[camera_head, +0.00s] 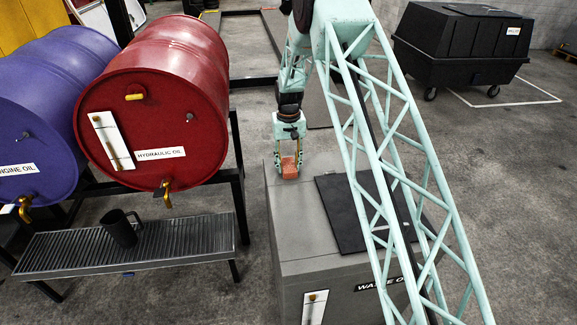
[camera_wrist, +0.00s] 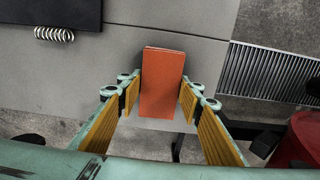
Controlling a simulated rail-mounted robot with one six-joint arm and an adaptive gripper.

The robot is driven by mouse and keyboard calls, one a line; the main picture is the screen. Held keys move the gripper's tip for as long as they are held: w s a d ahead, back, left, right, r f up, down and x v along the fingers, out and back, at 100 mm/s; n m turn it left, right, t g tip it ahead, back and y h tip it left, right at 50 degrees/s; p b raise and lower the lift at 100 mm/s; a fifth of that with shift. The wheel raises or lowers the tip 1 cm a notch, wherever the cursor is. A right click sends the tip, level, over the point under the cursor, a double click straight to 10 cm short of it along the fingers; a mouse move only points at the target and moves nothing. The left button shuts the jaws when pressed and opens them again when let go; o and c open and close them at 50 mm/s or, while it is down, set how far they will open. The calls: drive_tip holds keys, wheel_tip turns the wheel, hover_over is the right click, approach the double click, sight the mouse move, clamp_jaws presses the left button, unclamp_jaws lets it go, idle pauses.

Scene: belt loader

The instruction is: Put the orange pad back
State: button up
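The orange pad (camera_head: 289,168) is a small block at the far left part of the grey waste-oil cabinet's top (camera_head: 297,222). It also shows in the wrist view (camera_wrist: 161,85), between the yellow-lined fingers. My gripper (camera_head: 289,158) points down, with a fingertip close against each side of the pad, and looks shut on it. In the wrist view, my gripper (camera_wrist: 161,97) shows no clear gap at the pad's sides. I cannot tell whether the pad rests on the cabinet or hangs just above it.
A black lid (camera_head: 350,215) lies on the cabinet. To the left, a red hydraulic oil drum (camera_head: 190,90) and a purple engine oil drum (camera_head: 40,110) lie on a rack. A dark mug (camera_head: 120,230) stands on the grated tray (camera_head: 185,243). A black wheeled bin (camera_head: 455,50) stands back right.

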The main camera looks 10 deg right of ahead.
sight(289, 165)
drive_tip(key=o, duration=0.5)
drive_tip(key=shift+c, duration=0.2)
drive_tip(key=shift+r, duration=0.2)
wheel_tip(289, 165, up, 12)
drive_tip(key=p, duration=0.2)
drive_tip(key=shift+r, duration=0.1)
idle(0.9)
